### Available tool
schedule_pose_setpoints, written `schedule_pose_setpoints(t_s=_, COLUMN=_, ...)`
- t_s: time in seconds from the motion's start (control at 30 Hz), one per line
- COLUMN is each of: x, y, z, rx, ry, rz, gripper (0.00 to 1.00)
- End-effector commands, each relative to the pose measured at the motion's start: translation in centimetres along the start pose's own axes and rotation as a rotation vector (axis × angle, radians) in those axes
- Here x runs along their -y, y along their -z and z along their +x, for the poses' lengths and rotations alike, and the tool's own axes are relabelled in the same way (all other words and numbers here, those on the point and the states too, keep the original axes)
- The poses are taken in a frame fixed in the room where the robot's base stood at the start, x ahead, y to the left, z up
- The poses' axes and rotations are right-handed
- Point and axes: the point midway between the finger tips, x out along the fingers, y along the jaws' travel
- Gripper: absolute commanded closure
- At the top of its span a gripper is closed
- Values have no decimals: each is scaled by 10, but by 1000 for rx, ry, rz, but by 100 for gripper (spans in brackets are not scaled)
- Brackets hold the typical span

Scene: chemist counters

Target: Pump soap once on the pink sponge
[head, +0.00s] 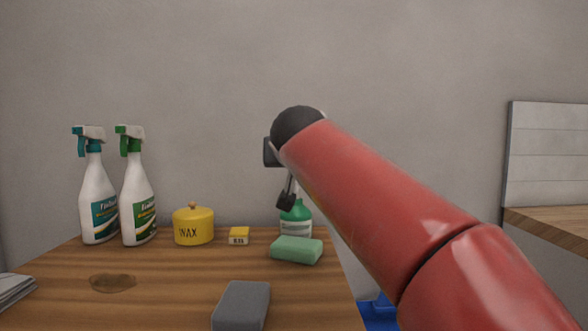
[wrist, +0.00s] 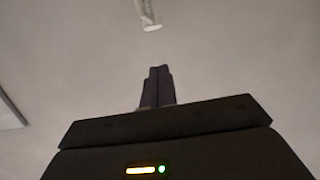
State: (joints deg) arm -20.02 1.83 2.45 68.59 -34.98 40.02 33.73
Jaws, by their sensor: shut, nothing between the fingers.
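A green bottle with a pale label (head: 296,226) stands at the back right of the wooden counter; it may be the soap dispenser. Its top is hidden behind my gripper and arm. My gripper (head: 286,203) is in front of and above the bottle, pointing down; I cannot tell whether it touches it. In the wrist view, my gripper (wrist: 159,69) has its two dark fingers together, with nothing between them. A green sponge (head: 297,250) lies in front of the bottle. I see no pink sponge; a grey block (head: 241,305) lies at the front edge.
Two white spray bottles (head: 99,205) (head: 139,205), a yellow pot (head: 193,226) and a small yellow box (head: 239,236) stand along the back. A brown stain (head: 113,283) marks the wooden counter (head: 170,290). A blue object (head: 378,313) is low at the right.

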Motion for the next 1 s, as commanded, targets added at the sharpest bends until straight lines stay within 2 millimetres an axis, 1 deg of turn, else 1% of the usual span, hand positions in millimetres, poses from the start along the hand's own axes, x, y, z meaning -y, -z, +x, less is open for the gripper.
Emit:
schedule_pose_setpoints(t_s=0.03, x=0, y=-1, z=-10, rx=-3, ry=2, rz=1, gripper=100)
schedule_pose_setpoints(t_s=0.1, x=1, y=0, z=-20, rx=-2, ry=2, rz=0, gripper=100)
schedule_pose_setpoints(t_s=0.2, x=0, y=0, z=-29, rx=-2, ry=1, rz=0, gripper=100)
schedule_pose_setpoints(t_s=0.3, x=0, y=0, z=-34, rx=-2, ry=1, rz=0, gripper=100)
schedule_pose_setpoints(t_s=1.0, x=0, y=1, z=-35, rx=-2, ry=1, rz=0, gripper=100)
